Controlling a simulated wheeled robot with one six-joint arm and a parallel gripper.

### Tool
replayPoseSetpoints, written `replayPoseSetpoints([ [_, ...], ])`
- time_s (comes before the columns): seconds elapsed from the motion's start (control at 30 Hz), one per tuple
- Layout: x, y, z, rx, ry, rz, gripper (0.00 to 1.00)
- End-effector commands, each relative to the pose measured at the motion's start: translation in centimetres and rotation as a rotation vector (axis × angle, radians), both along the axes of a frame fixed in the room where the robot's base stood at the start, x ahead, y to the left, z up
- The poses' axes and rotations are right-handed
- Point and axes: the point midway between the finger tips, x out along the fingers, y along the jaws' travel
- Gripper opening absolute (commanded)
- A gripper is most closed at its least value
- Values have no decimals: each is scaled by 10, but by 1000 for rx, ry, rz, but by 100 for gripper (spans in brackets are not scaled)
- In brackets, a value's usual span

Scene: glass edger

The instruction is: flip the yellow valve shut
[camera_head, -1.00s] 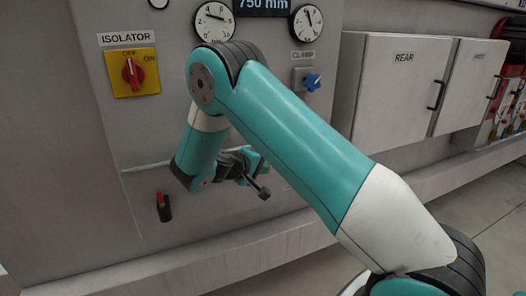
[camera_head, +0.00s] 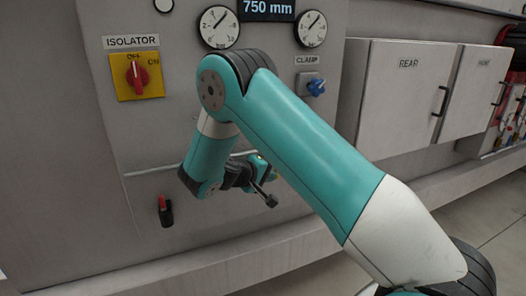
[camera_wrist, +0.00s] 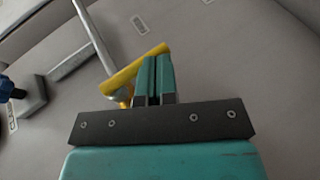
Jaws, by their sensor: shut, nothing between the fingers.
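The yellow valve lever (camera_wrist: 130,74) shows in the wrist view, slanting from lower left to upper right on a light grey pipe (camera_wrist: 94,38). My gripper (camera_wrist: 157,60) has its two teal fingers shut together, with nothing between them. The fingers overlap the lever's right part in the picture, and the lever's end shows just past their tips. I cannot tell whether they touch it. In the head view my own arm hides most of the gripper and the valve.
A red isolator switch on a yellow plate (camera_head: 152,83) is on the panel at left. A red-tipped black handle (camera_head: 165,212) sits below. A blue clamp knob (camera_head: 316,87) is right of my arm. Grey cabinets (camera_head: 398,105) stand further right.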

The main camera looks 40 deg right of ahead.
Motion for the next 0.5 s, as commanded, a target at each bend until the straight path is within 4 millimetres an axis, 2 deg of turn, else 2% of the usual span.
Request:
replayPoseSetpoints([
  [0.27, -1, 5, -1, -1, 3, -3, 0],
  [0.47, -2, 32, -1, 0, 0, -16, 0],
  [0.5, -3, 43, -4, 0, -1, -13, 0],
])
